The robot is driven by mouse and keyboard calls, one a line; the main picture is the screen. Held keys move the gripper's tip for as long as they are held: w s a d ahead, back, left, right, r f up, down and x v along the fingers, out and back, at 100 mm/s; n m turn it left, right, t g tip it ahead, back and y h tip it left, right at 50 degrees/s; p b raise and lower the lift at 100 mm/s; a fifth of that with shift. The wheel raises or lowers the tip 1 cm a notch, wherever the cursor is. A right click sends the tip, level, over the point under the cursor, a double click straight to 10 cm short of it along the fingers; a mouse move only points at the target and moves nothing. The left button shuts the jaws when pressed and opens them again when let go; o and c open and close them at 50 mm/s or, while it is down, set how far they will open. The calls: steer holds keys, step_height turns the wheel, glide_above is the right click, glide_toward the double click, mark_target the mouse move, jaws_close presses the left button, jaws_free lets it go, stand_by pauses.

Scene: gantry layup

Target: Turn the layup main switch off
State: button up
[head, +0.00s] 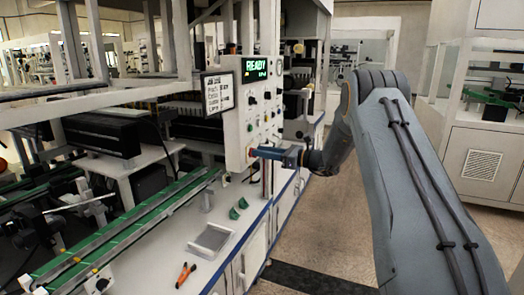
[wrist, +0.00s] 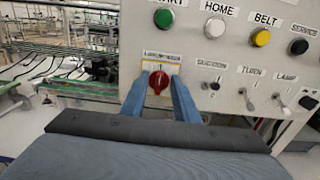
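The red main switch (wrist: 158,82) sits low on the white control panel (wrist: 225,60), under a yellow-edged label too blurred to read fully. Its grip bar looks near upright, tilted slightly to the right. My gripper (wrist: 158,94) is open, with one blue finger on each side of the red knob. Gaps show between fingers and knob; whether the tips touch the panel I cannot tell. In the head view, my gripper (head: 258,153) reaches the lower part of the panel (head: 238,122) and hides the switch. The panel's green display (head: 255,68) reads READY.
A green START button (wrist: 163,18), white HOME button (wrist: 215,29) and yellow BELT button (wrist: 261,38) sit above the switch. Small toggles (wrist: 249,101) lie to its right. Pliers (head: 185,274) and a tray (head: 210,238) lie on the bench. The aisle at right holds my arm.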

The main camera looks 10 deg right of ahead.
steer(key=shift+w+a, duration=0.15)
steer(key=shift+a, duration=0.1)
jaws_close()
